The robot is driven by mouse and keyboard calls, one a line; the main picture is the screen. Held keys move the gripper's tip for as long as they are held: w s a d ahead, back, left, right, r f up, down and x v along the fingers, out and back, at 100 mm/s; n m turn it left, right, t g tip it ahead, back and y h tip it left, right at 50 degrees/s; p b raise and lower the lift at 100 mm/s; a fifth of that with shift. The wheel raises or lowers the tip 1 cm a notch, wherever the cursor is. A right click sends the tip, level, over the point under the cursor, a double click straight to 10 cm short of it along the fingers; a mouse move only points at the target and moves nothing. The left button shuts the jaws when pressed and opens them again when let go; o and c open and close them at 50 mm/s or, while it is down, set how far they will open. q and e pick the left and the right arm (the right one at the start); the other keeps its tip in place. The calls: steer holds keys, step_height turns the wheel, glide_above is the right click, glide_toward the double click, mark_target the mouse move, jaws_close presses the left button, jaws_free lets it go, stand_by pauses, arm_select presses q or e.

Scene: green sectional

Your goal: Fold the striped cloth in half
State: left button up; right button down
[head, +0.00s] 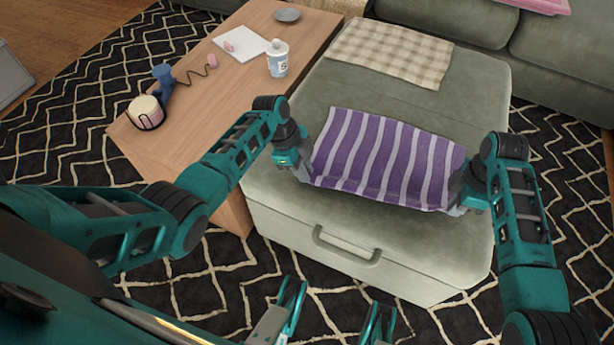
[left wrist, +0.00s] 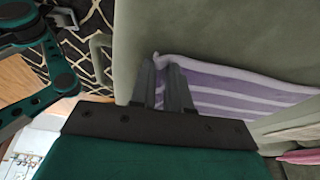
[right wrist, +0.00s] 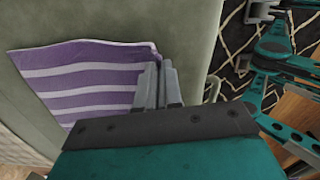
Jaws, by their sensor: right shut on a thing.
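The striped cloth (head: 385,160), purple with pale grey stripes, lies spread on top of the green ottoman (head: 290,205). My left gripper (head: 304,172) is at its near left corner. In the left wrist view the left fingers (left wrist: 164,75) stand a little apart, with the cloth's corner (left wrist: 210,85) between and beside them. My right gripper (head: 458,202) is at the near right corner. In the right wrist view the right fingers (right wrist: 158,75) are close together on the cloth's edge (right wrist: 95,75). The pinched corner itself is hidden by the fingers.
A beige checked cloth (head: 390,52) lies flat behind on the ottoman. A green sofa (head: 560,60) stands behind. Bare ottoman top separates the cloths.

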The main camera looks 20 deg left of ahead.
arm_select(q)
steer(key=shift+s+a+f, duration=0.1)
steer(key=shift+s+f, duration=0.2)
steer(key=shift+s, duration=0.05)
jaws_close()
steer(key=shift+w+r, duration=0.15)
steer(key=shift+r, duration=1.2)
steer(key=shift+w+r, duration=0.1)
steer(key=shift+r, duration=1.25)
